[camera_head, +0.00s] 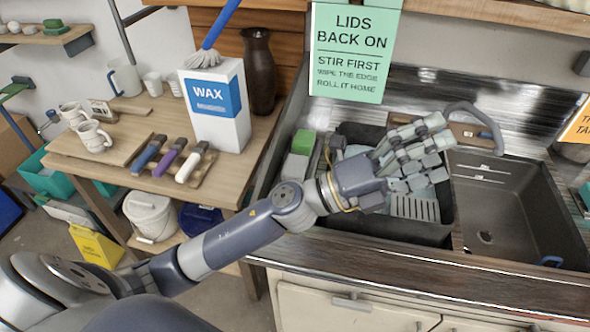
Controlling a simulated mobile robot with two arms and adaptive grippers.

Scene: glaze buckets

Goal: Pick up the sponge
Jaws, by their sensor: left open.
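A green block (302,141), which looks like the sponge, sits at the left rim of the sink, behind a grey block (295,167). My left gripper (425,150) is open, with its several jointed fingers spread over the dark basin (350,222). It is to the right of the green block and apart from it. The fingers and wrist hide part of the basin and what lies in it. My right gripper is not in view.
The right sink bowl (515,205) looks mostly empty, and a curved tap (478,112) rises behind it. A lids sign (352,50) hangs above the sink.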

